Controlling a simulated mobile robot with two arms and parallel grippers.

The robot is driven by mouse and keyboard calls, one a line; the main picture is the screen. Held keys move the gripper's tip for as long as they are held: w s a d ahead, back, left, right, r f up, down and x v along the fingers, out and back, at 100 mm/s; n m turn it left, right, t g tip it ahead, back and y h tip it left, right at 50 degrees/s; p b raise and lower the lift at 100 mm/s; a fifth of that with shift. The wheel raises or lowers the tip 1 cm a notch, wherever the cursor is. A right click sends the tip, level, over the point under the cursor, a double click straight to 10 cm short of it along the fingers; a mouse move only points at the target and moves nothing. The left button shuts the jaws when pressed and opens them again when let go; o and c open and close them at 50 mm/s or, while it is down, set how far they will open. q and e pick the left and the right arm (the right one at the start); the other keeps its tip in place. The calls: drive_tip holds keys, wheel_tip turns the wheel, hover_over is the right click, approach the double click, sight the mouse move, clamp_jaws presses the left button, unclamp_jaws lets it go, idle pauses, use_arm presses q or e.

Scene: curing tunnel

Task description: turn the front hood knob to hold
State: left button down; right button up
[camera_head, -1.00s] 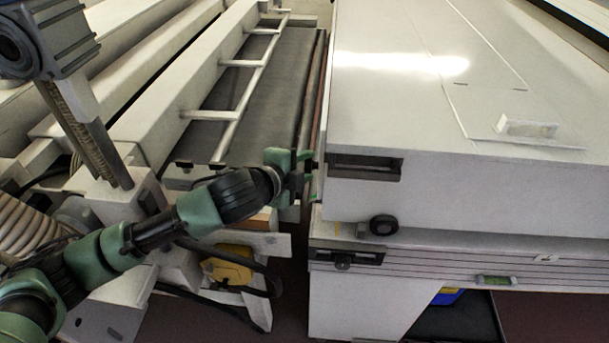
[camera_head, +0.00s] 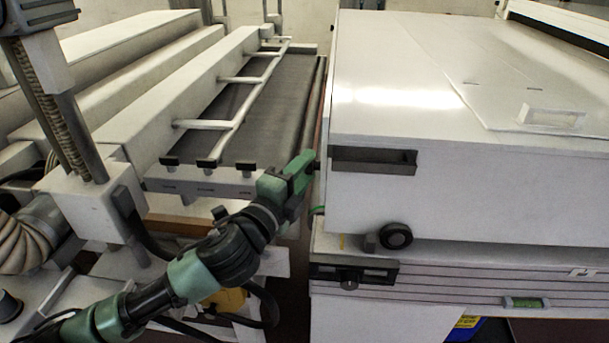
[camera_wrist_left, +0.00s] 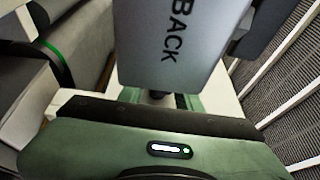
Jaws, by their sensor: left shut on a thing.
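My left gripper (camera_head: 303,172) is at the left end of the white hood (camera_head: 480,195), beside its front corner. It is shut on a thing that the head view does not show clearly. In the left wrist view a grey plate marked "BACK" (camera_wrist_left: 180,45) hides the fingertips. A small dark part (camera_wrist_left: 157,95) shows just below that plate, between green finger parts. I cannot tell if this is the front hood knob. A round black knob (camera_head: 396,236) sits low on the hood's front face, apart from the gripper. My right gripper is not in view.
A conveyor belt (camera_head: 265,110) with a white rail (camera_head: 240,112) lies left of the hood. A recessed dark handle (camera_head: 373,160) is on the hood's front. A dark panel with a small knob (camera_head: 349,282) and a green level (camera_head: 525,303) are below. A narrow gap separates belt and hood.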

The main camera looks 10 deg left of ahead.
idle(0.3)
use_arm(q)
drive_tip(key=c, duration=1)
unclamp_jaws()
drive_tip(key=shift+o, duration=0.2)
drive_tip(key=b+v, duration=0.1)
drive_tip(key=v, duration=0.6)
drive_tip(key=shift+s, duration=0.4)
drive_tip(key=shift+a, duration=0.15)
